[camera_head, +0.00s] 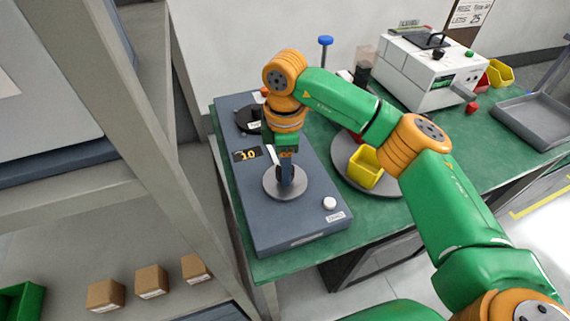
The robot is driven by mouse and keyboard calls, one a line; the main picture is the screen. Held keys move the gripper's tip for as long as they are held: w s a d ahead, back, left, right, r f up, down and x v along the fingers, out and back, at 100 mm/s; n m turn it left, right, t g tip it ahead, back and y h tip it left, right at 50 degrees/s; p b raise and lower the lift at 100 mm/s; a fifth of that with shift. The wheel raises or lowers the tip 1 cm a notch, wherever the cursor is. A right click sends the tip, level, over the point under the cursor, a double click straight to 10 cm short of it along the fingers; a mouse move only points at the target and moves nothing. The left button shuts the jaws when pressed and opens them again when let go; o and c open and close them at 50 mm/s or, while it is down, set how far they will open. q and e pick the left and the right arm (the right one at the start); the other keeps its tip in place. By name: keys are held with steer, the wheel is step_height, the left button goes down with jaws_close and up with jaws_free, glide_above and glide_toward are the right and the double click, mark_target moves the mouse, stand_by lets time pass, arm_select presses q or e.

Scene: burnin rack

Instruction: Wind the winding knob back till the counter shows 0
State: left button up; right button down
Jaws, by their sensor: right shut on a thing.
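The winding unit (300,228) is a long dark blue-grey box on the green bench. Its counter (247,154) shows 10 in yellow digits on a black panel. The winding knob (270,184) has a round grey disc on the top of the box. My right gripper (287,178) points down over the disc and is shut on the knob's upright part, which its fingers mostly hide. A white button (330,203) sits near the front right corner, beside a small label. My left gripper is not in view.
A round grey turntable (392,189) with a yellow bin (366,167) stands right of the unit, under my right arm. A white machine (425,72) and a grey tray (535,118) are further back. A shelf frame (150,110) with several cardboard boxes (151,281) is at left.

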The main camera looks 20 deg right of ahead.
steer(key=shift+c, duration=1.4)
jaws_free()
steer(key=shift+r, duration=0.1)
step_height(320, 180, up, 7)
steer(key=shift+b, duration=0.6)
